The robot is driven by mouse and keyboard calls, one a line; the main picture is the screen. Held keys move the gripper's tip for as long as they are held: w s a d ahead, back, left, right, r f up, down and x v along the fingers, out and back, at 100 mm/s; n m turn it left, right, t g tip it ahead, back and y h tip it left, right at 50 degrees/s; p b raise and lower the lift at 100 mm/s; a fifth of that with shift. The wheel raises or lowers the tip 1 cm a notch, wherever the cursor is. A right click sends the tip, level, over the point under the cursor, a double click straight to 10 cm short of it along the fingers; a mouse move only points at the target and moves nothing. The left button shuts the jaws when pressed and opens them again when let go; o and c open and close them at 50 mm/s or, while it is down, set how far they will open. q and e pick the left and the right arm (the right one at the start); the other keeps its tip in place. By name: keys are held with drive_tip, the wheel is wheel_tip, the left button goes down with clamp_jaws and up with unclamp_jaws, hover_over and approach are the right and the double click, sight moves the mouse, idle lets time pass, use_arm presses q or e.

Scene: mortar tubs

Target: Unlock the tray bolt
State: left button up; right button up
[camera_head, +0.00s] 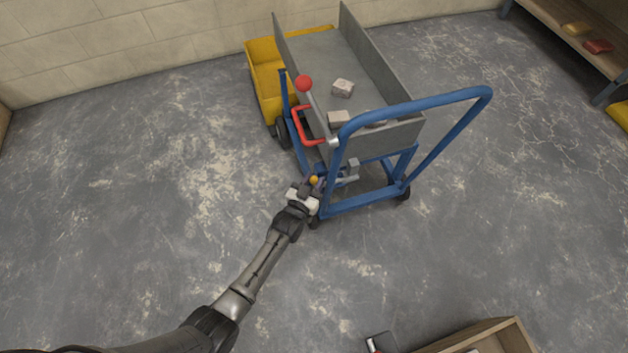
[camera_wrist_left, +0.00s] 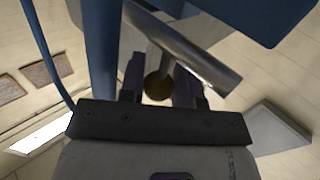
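The grey tray (camera_head: 372,55) sits on a blue cart with a tall blue push handle (camera_head: 420,103). A small yellow knob (camera_head: 314,180), which looks like the bolt's knob, is low on the cart's near left side. My left gripper (camera_head: 309,189) is at this knob. A grey metal bar (camera_wrist_left: 185,48) passes just beyond the fingers. The bolt's tip and its seat cannot be made out. My right gripper is not in view.
Grey blocks (camera_head: 343,88) lie in the tray. A yellow tub (camera_head: 265,80) is behind the cart. A wooden crate (camera_head: 515,338) is at the bottom. The left floor is clear.

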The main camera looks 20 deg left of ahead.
use_arm(q)
clamp_jaws()
drive_tip(key=s+a+p, duration=0.3)
drive_tip(key=a, duration=0.1)
drive_tip(key=shift+s+p, duration=0.15)
drive_tip(key=shift+p, duration=0.15)
drive_tip(key=shift+o, duration=0.6)
unclamp_jaws()
drive_tip(key=shift+o, duration=0.4)
drive_tip(key=shift+s+a, duration=0.1)
drive_tip(key=shift+a, duration=0.05)
